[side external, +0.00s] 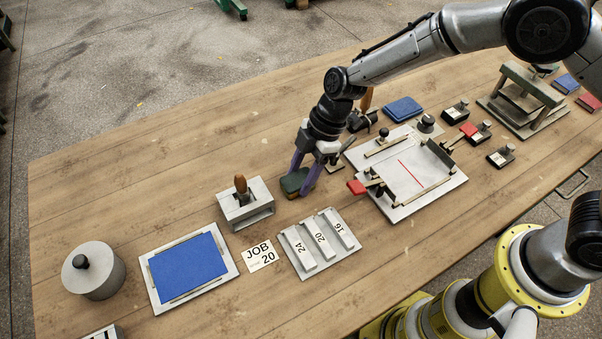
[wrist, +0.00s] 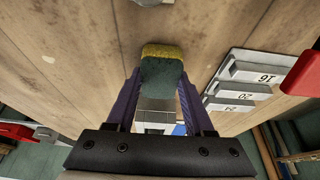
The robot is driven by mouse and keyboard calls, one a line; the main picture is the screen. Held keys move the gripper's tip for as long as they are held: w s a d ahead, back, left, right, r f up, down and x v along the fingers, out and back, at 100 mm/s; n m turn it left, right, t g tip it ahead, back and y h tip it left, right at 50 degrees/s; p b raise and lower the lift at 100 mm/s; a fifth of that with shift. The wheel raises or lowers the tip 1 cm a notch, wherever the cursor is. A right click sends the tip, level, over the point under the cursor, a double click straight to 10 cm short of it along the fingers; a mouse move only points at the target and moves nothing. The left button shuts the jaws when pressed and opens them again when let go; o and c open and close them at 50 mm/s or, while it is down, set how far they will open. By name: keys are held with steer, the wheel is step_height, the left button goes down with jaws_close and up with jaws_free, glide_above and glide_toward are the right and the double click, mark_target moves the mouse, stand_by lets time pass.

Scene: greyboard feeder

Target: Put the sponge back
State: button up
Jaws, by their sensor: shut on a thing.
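The sponge (side external: 293,182) is dark green with a yellow layer. My gripper (side external: 300,183) has its purple fingers shut on it, left of the feeder board, by the middle of the table. In the wrist view the sponge (wrist: 161,72) sits between the fingertips (wrist: 160,82), its yellow end facing away from the wrist. I cannot tell whether its underside touches the table. No place marked as the sponge's own is clear to me in these views.
Below the sponge lies a plate with numbered blocks (side external: 325,269). A grey metal box with a wooden-handled tool (side external: 263,188) stands to the left. The feeder board (side external: 441,197) with red-ended levers is close on the right. Bare wood (side external: 170,190) lies at the left.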

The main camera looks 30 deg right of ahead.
steer(key=o, duration=1.2)
steer(key=shift+f, duration=0.15)
steer(key=v, duration=1.2)
steer(key=shift+r, duration=0.3)
